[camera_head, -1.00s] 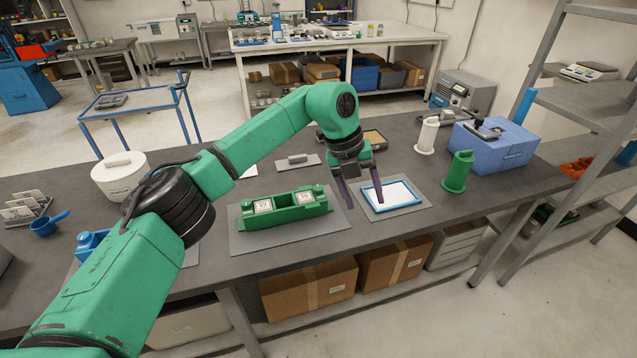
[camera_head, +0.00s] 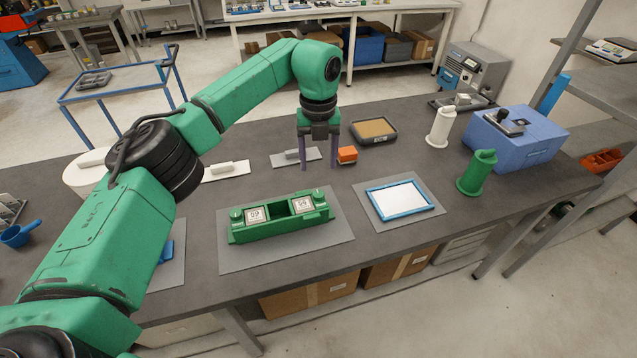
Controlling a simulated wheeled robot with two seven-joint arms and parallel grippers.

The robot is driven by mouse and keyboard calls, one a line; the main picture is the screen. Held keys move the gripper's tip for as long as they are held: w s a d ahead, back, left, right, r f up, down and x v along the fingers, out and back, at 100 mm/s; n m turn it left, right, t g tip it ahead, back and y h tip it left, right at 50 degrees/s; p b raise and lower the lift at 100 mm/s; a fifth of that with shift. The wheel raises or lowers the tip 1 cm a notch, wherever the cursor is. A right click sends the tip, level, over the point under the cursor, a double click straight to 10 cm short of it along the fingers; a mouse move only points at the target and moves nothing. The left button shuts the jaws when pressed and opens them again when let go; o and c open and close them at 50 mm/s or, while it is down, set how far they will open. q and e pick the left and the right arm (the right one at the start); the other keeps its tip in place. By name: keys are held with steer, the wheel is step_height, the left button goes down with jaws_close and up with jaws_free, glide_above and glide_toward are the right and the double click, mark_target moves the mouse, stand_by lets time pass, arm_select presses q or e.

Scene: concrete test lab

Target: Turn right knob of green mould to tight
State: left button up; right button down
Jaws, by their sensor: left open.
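The green mould (camera_head: 283,231) lies on a grey mat (camera_head: 235,260) near the front of the bench. It has a knob at each end of its top; the right knob (camera_head: 319,195) and the left knob (camera_head: 237,214) are both green. Two white labels reading 59 sit on the mould beside its open middle slot. My left gripper (camera_head: 319,168) is open and empty, pointing down behind the mould's right end, apart from it. My right gripper is not in view.
An orange block (camera_head: 347,155) stands just right of my left gripper's fingers. Grey trowels lie behind.

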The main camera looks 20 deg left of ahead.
arm_select(q)
steer(key=p, duration=0.1)
glide_above(318, 193)
steer(key=f, duration=0.5)
steer(key=shift+s, duration=0.3)
steer(key=f, duration=0.3)
steer(key=f+p, duration=0.1)
steer(key=f, duration=0.1)
steer(key=shift+w, duration=0.3)
steer(key=shift+s+f, duration=0.1)
steer(key=shift+f, duration=0.1)
steer(key=shift+d, duration=0.1)
steer(key=shift+c, duration=1.2)
jaws_close()
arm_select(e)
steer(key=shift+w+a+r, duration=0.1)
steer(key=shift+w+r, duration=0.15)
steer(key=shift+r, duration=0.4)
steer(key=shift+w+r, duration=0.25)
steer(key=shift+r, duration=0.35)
